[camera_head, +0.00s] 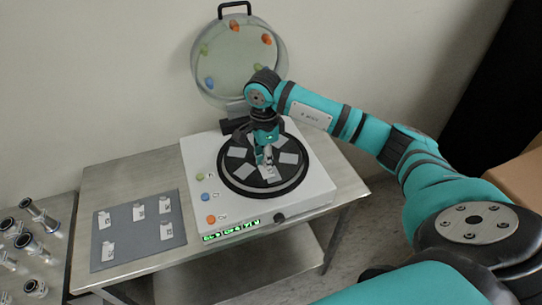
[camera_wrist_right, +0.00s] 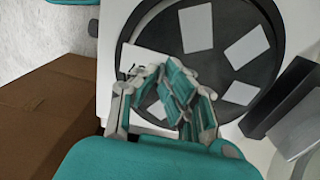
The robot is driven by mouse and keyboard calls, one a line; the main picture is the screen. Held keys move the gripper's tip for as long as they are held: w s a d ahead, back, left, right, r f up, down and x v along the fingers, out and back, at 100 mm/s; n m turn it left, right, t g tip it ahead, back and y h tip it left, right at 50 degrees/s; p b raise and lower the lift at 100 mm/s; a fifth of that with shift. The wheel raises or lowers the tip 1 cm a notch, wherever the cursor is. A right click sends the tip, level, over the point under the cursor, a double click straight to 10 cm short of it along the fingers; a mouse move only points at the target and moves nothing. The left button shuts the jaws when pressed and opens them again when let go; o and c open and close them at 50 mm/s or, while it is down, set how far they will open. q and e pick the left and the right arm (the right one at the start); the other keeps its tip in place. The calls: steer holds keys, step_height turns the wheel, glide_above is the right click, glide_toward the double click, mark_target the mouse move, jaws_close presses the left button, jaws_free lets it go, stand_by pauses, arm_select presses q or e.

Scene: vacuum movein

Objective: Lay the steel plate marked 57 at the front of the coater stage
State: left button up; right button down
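The coater stage (camera_head: 233,187) is a round black disc on a white machine, with several pale plates around it. One plate (camera_head: 268,173) lies at its front, just below my right gripper (camera_head: 264,158); no number is legible on it. In the right wrist view my right gripper (camera_wrist_right: 168,88) reaches over the disc (camera_wrist_right: 273,40), its fingers close together by a pale plate (camera_wrist_right: 146,60) with a small dark mark. The fingers hide their contact, so I cannot tell whether they grip it. My left gripper is not in view.
A grey mat (camera_head: 133,244) with several small labelled plates lies on the steel table (camera_head: 110,184) at left. The round lid (camera_head: 237,62) stands open behind the stage. Colored buttons (camera_head: 206,196) line the machine's left side. Metal fittings (camera_head: 30,240) stand at far left.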

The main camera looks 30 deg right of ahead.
steer(key=shift+w+d+f, duration=0.1)
steer(key=shift+w+d, duration=0.15)
steer(key=shift+d, duration=0.4)
steer(key=shift+w+d+f, duration=0.1)
steer(key=shift+w+d, duration=0.1)
steer(key=shift+d, duration=0.4)
step_height(320, 180, down, 3)
steer(key=shift+r+p, duration=0.1)
steer(key=shift+p, duration=1)
steer(key=shift+f, duration=0.3)
steer(key=shift+f, duration=0.15)
steer(key=c, duration=1.5)
jaws_free()
